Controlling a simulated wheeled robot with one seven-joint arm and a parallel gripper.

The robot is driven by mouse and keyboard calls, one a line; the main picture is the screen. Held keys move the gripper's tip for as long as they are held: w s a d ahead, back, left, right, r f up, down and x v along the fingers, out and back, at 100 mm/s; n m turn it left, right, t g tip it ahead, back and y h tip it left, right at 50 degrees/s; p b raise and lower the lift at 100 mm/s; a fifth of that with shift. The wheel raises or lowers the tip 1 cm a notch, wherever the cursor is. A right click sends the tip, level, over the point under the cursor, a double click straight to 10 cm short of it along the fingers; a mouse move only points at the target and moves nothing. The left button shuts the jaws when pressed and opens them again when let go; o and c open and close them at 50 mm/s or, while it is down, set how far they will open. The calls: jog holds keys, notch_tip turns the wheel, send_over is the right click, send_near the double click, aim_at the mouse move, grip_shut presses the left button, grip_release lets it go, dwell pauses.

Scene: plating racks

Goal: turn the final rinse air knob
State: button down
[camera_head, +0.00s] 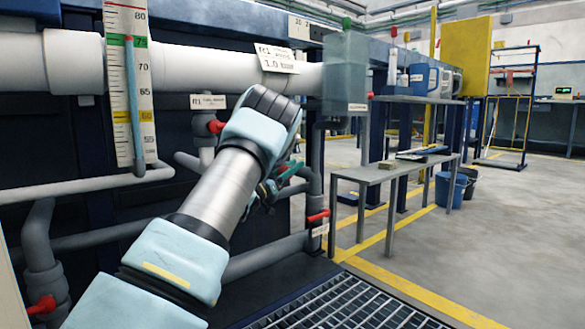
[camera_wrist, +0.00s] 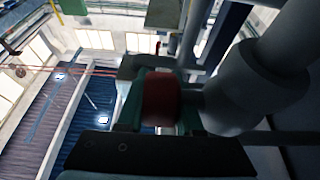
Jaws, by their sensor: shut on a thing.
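In the wrist view a dark red knob (camera_wrist: 161,98) sits between the two green fingers of my gripper (camera_wrist: 160,88). The gripper is shut on it, with a finger at each side. The knob is beside a thick grey pipe (camera_wrist: 250,85). In the head view my gripper (camera_head: 272,190) is partly hidden behind my forearm and wrist, low beside the tank piping. The held knob is hidden there, and I cannot read a label on it.
Other red knobs are on the pipes at the upper left (camera_head: 216,126), lower right (camera_head: 318,216) and bottom left (camera_head: 40,305). A grey bench (camera_head: 385,171) stands to the right. A white gauge board (camera_head: 130,85) is at the left. The floor at far right is clear.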

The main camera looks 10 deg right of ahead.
jog(key=shift+p, duration=0.35)
jog(key=g+y+p, duration=0.1)
jog(key=y+p, duration=0.1)
jog(key=p, duration=0.3)
jog(key=f+y+p, duration=0.1)
jog(key=y+p, duration=0.1)
jog(key=p, duration=0.4)
jog(key=shift+d+f+g, duration=0.2)
jog(key=shift+g, duration=0.2)
jog(key=c, duration=0.8)
grip_release()
jog(key=shift+w, duration=0.1)
jog(key=shift+c, duration=0.2)
